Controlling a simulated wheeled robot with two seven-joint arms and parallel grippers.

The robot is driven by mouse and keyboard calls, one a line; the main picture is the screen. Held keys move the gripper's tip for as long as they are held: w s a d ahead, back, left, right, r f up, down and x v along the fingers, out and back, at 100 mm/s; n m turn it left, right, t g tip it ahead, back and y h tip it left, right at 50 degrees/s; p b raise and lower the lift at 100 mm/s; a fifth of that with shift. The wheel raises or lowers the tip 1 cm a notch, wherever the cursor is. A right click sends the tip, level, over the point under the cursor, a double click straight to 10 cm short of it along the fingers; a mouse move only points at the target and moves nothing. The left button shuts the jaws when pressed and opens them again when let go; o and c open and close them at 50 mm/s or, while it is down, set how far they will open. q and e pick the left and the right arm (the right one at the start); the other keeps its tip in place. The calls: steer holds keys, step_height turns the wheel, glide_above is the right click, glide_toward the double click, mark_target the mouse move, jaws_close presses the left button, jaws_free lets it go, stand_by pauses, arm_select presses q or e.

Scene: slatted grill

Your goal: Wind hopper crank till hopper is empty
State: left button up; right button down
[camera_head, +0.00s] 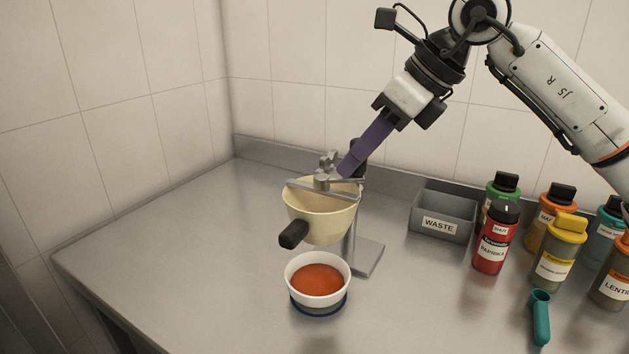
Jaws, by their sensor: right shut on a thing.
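The cream hopper (318,222) is held on a metal stand (367,257), with a black handle (294,234) sticking out at its front. A metal crank (322,182) with a wing-shaped nut crosses its top. My right gripper (350,168) reaches down from the upper right, its purple fingers shut on the crank's black knob (359,149) at the hopper's right rear rim. The fingers partly hide the knob. The hopper's inside is mostly hidden, so its fill cannot be told. A white bowl (319,302) below holds orange-red contents. My left gripper is out of view.
A grey waste bin (441,228) stands right of the stand. A red paprika bottle (492,238), a yellow-lidded jar (559,252) and several other jars crowd the right. A teal scoop (540,315) lies in front. The steel counter is clear on the left.

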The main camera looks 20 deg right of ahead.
steer(key=shift+s+a+f, duration=0.1)
steer(key=shift+a+f, duration=0.15)
steer(key=shift+a, duration=0.1)
steer(key=shift+s+a+b, duration=0.15)
steer(key=shift+s+b, duration=0.15)
steer(key=shift+s, duration=0.15)
steer(key=shift+s+r, duration=0.1)
steer(key=shift+a, duration=0.1)
